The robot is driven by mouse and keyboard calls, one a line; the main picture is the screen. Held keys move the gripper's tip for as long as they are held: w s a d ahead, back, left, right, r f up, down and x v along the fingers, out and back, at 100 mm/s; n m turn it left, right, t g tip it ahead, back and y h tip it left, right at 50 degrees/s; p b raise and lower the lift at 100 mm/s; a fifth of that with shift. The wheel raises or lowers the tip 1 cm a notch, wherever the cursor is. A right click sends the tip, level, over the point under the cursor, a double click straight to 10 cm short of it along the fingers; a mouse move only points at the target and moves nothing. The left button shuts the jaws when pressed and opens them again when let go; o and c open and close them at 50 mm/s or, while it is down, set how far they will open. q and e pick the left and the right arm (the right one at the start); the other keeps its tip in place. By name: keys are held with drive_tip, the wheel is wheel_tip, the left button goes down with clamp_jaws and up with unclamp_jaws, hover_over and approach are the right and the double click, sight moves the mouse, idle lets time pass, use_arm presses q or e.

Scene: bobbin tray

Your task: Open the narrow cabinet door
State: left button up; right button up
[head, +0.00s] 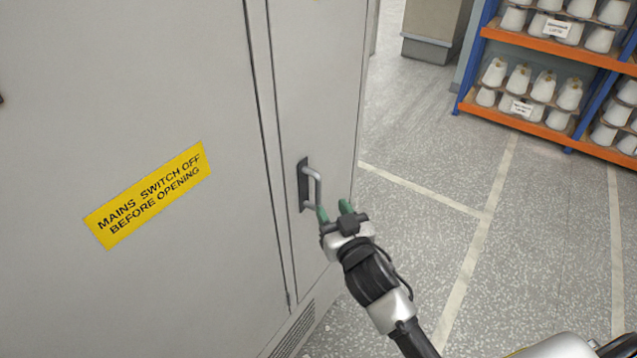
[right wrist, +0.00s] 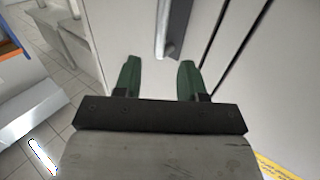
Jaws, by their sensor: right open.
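The narrow cabinet door (head: 312,95) is a tall light grey panel beside a wider panel, and it looks shut. Its handle (head: 316,187) is a grey upright bar on a dark plate. My right gripper (head: 334,211) is open and just below and right of the handle's lower end. In the right wrist view, the two green fingers (right wrist: 157,80) are apart with nothing between them, and the handle (right wrist: 173,32) shows beyond them, nearer the right finger. I cannot tell whether a finger touches the handle. My left gripper is not in view.
The wide grey panel (head: 120,90) carries a yellow warning label (head: 148,194). Racks with orange shelves (head: 545,128) hold several white bobbins at the upper right. The speckled floor (head: 420,235) right of the cabinet is clear. A vent (head: 294,332) is low on the cabinet.

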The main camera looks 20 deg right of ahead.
sight(319, 189)
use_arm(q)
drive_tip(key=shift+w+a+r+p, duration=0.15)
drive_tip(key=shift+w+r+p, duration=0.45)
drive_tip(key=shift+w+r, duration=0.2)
use_arm(e)
drive_tip(key=w, duration=0.8)
drive_tip(key=shift+w+a+f, duration=0.1)
drive_tip(key=shift+w+a, duration=0.15)
drive_tip(key=shift+a, duration=0.1)
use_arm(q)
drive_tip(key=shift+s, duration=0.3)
use_arm(e)
clamp_jaws()
